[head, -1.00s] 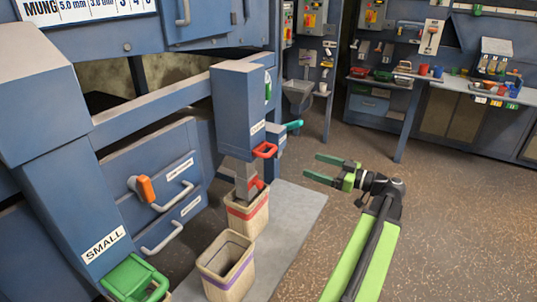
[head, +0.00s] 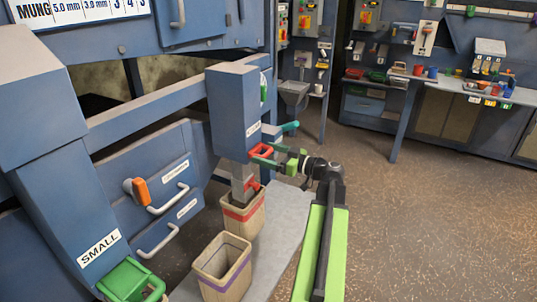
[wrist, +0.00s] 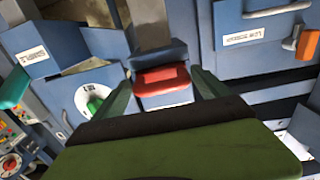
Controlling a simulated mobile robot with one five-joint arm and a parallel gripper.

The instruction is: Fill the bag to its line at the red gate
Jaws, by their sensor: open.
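The red gate (head: 261,151) is a red loop handle low on a blue chute. It also shows in the wrist view (wrist: 160,78), in line with the gap between my fingers. My gripper (head: 279,158) is open just right of the handle, its fingertips close to it; I cannot tell whether they touch. A beige bag with a red line (head: 243,215) stands upright under the grey spout (head: 241,180) of this chute. The spout hides much of the bag's mouth, and I cannot see its fill level.
A bag with a purple line (head: 223,268) stands in front, on the same grey slab (head: 282,220). A green gate (head: 131,280) is at lower left by the SMALL label. A teal handle (head: 290,127) sits behind the red one. Open floor lies to the right.

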